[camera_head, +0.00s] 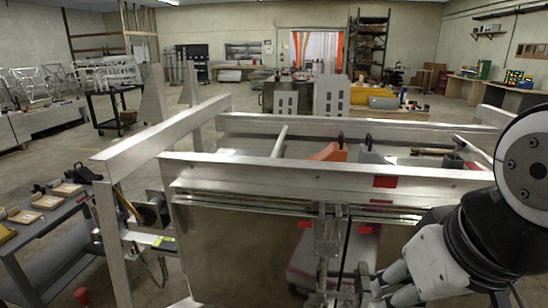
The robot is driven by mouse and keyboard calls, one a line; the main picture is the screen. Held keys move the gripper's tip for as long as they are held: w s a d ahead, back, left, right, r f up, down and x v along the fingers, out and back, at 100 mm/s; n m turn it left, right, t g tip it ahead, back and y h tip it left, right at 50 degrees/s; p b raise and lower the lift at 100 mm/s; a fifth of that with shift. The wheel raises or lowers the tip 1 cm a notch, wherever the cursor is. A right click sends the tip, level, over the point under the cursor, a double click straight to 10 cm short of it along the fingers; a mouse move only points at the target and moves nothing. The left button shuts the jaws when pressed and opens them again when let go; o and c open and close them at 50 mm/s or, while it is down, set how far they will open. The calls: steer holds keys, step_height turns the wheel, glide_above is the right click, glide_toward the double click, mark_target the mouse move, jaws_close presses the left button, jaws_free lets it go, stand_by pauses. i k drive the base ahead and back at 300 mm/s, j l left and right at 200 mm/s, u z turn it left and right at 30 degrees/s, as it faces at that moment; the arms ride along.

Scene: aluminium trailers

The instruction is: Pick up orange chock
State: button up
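The orange chock (329,152) sits inside the aluminium trailer, behind its front rail. Its upper part shows as an orange wedge; the rail hides its lower part. A grey item (371,155) with a dark top stands just to its right. My gripper (368,285) is at the lower right, in front of the trailer's near panel, below and to the right of the chock and well apart from it. Its fingers overlap the metal latch parts, so I cannot tell whether they are open or shut.
A long-handled tool (430,151) lies to the right in the trailer. A grey table (55,215) with several small items is at left.

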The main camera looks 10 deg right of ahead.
mark_target(337, 152)
steer(key=j+z, duration=0.2)
steer(key=i+j+z, duration=0.2)
steer(key=j, duration=0.25)
steer(key=i+j+z, duration=0.2)
steer(key=j, duration=0.25)
steer(key=i+j+z, duration=0.25)
steer(key=j, duration=0.25)
steer(key=j+z, duration=0.2)
steer(key=j, duration=0.3)
steer(key=j+z, duration=0.2)
steer(key=j, duration=0.35)
steer(key=i, duration=0.05)
